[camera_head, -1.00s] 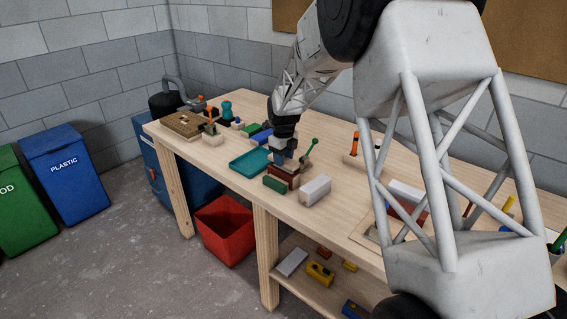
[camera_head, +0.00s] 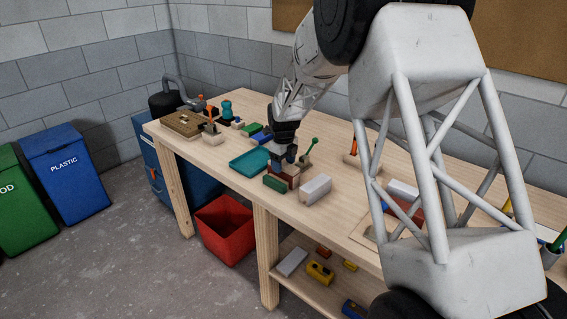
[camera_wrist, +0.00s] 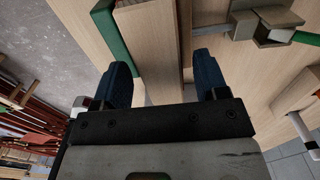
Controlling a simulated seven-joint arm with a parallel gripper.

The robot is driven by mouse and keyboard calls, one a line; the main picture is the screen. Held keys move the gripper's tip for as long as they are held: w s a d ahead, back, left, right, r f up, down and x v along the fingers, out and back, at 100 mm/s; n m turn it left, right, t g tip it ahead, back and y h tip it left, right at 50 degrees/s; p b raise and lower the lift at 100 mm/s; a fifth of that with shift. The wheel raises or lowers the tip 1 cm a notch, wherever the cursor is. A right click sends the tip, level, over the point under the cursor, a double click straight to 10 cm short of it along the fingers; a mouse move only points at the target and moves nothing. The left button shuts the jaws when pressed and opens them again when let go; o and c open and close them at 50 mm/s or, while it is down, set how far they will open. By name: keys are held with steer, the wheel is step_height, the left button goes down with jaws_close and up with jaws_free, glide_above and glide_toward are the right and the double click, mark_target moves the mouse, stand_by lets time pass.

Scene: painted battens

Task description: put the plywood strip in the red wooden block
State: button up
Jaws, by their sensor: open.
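My gripper (camera_wrist: 165,85) is open, with its blue fingers apart; in the head view it (camera_head: 280,157) is low over the bench beside the red wooden block (camera_head: 292,171). A pale wood piece, apparently the plywood strip (camera_wrist: 150,40), lies between and beyond the fingers in the wrist view, with a darker side edge. The fingers do not visibly clamp it. I cannot pick the strip out in the head view. The red block does not show clearly in the wrist view, so I cannot tell how the strip sits relative to it.
A green block (camera_head: 275,184) stands just in front of the red block and also shows in the wrist view (camera_wrist: 112,35). A pale grey block (camera_head: 315,189) is to its right, a teal tray (camera_head: 250,161) to its left. A green-handled clamp (camera_head: 308,152) stands behind.

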mark_target(284, 165)
steer(key=shift+r, duration=0.15)
step_height(284, 165, up, 12)
stand_by(0.7)
stand_by(0.8)
steer(key=s+d+r+n, duration=0.2)
steer(key=s+r+n, duration=0.2)
steer(key=s, duration=0.4)
steer(key=s+d+r+n+t, duration=0.1)
steer(key=s+d+r+n, duration=0.25)
steer(key=s, duration=0.45)
steer(key=s+d+r+n, duration=0.1)
steer(key=s+r+n, duration=0.3)
steer(key=s, duration=0.5)
steer(key=s+d+f+n, duration=0.2)
steer(key=s+n, duration=0.5)
steer(key=s, duration=0.7)
steer(key=s+d+f+n+t, duration=0.1)
steer(key=s+d+f+n, duration=0.1)
steer(key=s+n, duration=0.6)
steer(key=s, duration=0.5)
steer(key=shift+s+d+f+t, duration=0.15)
steer(key=shift+s+f+t, duration=0.15)
steer(key=shift+s+f, duration=0.1)
